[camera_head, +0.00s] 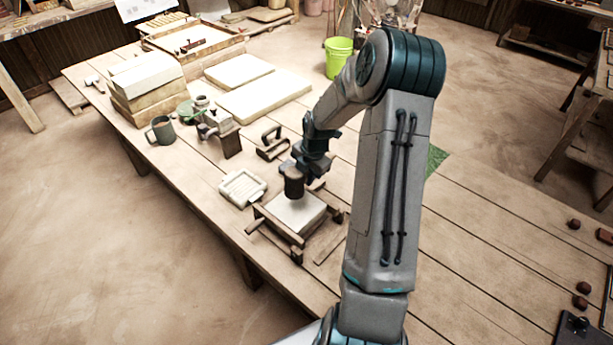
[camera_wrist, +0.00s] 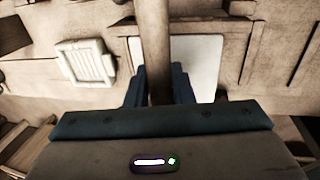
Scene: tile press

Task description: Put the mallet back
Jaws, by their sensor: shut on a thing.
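My gripper (camera_head: 308,168) is shut on the mallet and holds it over the wooden tile frame (camera_head: 272,232). In the wrist view, the brown wooden handle (camera_wrist: 157,45) passes between the blue fingers of my gripper (camera_wrist: 160,88). A dark cylindrical part of the mallet (camera_head: 293,186) shows under my gripper in the head view. It is over the pale slab (camera_head: 300,216) in the frame; whether it touches the slab I cannot tell. My gripper hides part of the mallet.
A pale ridged tile (camera_head: 242,188) lies left of the frame. A wooden tool with a handle (camera_head: 272,148), a small wooden stand (camera_head: 228,142) and a dark green mug (camera_head: 162,131) stand farther back. Clay blocks (camera_head: 146,85) and pale slabs (camera_head: 262,95) lie beyond. The table's right part is mostly clear.

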